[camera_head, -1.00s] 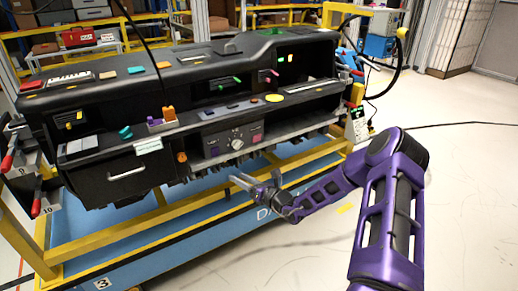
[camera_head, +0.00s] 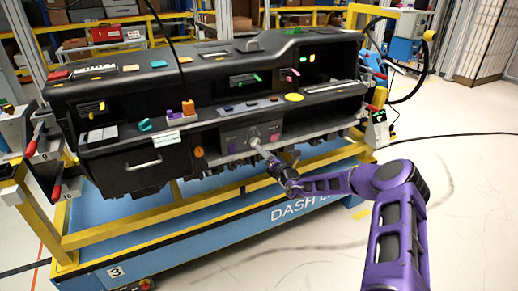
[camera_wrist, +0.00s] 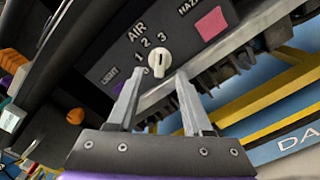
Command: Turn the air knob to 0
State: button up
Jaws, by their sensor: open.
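The white air knob (camera_wrist: 159,64) is on the dark control panel (camera_wrist: 112,65) in the wrist view, under the word AIR with the numbers 1, 2 and 3 around it. Its upper end appears to point toward the 3. In the head view the panel (camera_head: 233,137) is at the lower middle of the dashboard, and the knob there is largely hidden by my fingers. My gripper (camera_wrist: 158,80) is open and empty. Its two fingertips are just below the knob in the wrist view, one to each side; I cannot tell whether they touch it.
A pink square button (camera_wrist: 211,23) is right of the knob. An orange knob (camera_wrist: 75,116) is at the left. The black dashboard (camera_head: 205,75) rests on a yellow frame (camera_head: 195,205) above a blue base. Open floor (camera_head: 455,230) lies at the right.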

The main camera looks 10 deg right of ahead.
aim_at(255, 143)
jog(key=shift+b+x, duration=0.35)
jog(key=shift+x, duration=1.9)
grip_shut()
